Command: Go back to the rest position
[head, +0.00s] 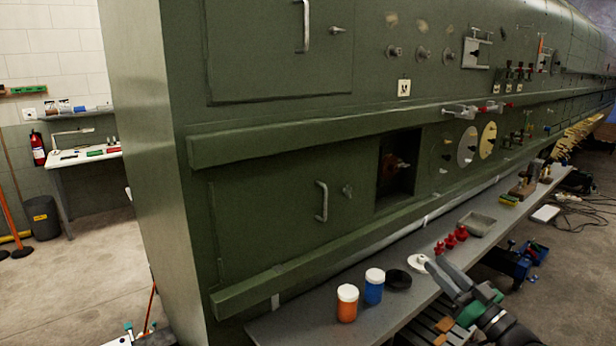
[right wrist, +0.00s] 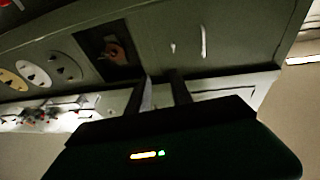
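My right arm comes in from the lower right of the head view. Its gripper (head: 437,268) is over the grey bench, beside a white round item (head: 418,262). In the right wrist view the two dark fingers (right wrist: 162,82) stand apart with a gap between them, and I see nothing held. The green fuselage panel lies beyond the fingers in that view. I cannot make out my left gripper in the head view.
The green fuselage (head: 270,200) fills the middle, with protruding rails and handles. The narrow bench (head: 325,338) below it holds an orange jar (head: 347,304), a blue jar (head: 373,287), red items (head: 452,240) and a grey tray (head: 475,224). Open floor lies at the left.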

